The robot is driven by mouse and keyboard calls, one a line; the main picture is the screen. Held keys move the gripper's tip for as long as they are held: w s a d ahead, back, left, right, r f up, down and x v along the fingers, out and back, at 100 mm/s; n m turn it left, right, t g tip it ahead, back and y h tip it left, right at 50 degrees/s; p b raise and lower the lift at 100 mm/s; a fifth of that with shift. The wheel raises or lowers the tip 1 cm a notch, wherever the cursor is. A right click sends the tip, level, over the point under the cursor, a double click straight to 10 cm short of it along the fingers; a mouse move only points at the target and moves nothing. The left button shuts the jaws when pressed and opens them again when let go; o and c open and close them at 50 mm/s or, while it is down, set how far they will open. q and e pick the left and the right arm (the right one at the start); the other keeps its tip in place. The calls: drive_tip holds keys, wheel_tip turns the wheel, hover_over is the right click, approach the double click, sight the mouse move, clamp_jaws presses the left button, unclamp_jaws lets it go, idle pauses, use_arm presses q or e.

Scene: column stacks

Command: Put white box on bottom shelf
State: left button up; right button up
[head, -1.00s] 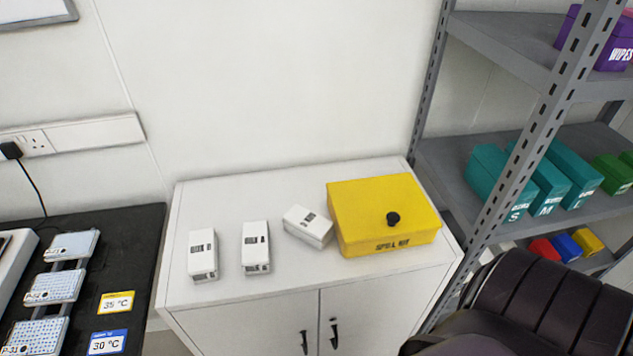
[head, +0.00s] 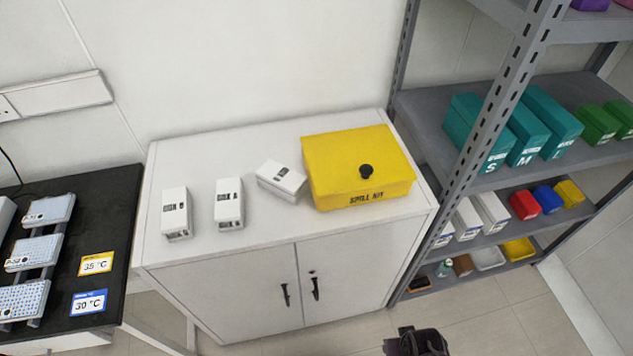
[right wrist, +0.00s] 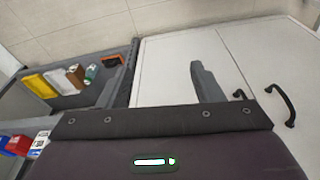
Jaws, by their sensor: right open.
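Three white boxes with dark lettering stand on the white cabinet top (head: 250,150): a left one (head: 175,213), a middle one (head: 229,203) and a tilted-angle one (head: 281,181) beside the yellow spill kit. The grey rack's bottom shelf (head: 415,285) shows low at the right, and also in the right wrist view (right wrist: 95,97). My right gripper (head: 418,342) is a dark shape at the bottom edge of the head view, apart from the boxes. It is open and empty; one grey finger shows in the right wrist view, before the cabinet doors. My left gripper is not in view.
The yellow spill kit (head: 358,168) sits at the cabinet's right. The bottom shelf holds a bottle (head: 444,268), a white tray (head: 487,258) and a yellow tray (head: 518,249). White, red, blue and yellow bins fill the shelf above. A rack post (head: 490,130) stands in front.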

wheel_tip(320, 180, up, 30)
drive_tip(key=w+t, duration=0.1)
drive_tip(key=w, duration=0.1)
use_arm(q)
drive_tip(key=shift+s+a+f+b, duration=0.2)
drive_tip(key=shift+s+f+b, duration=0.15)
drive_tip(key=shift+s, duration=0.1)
use_arm(e)
drive_tip(key=w+a+r+n+y, duration=0.1)
drive_tip(key=w+a+n+y, duration=0.2)
drive_tip(key=w+a+n, duration=0.2)
drive_tip(key=w+a+r+n+t+y, duration=0.1)
drive_tip(key=w+a+n+y, duration=0.3)
drive_tip(key=w+a, duration=0.5)
drive_tip(key=w+r+n, duration=0.1)
drive_tip(key=w, duration=0.4)
drive_tip(key=shift+w+t+y, duration=0.3)
drive_tip(key=shift+r+g, duration=0.1)
drive_tip(key=shift+g, duration=0.3)
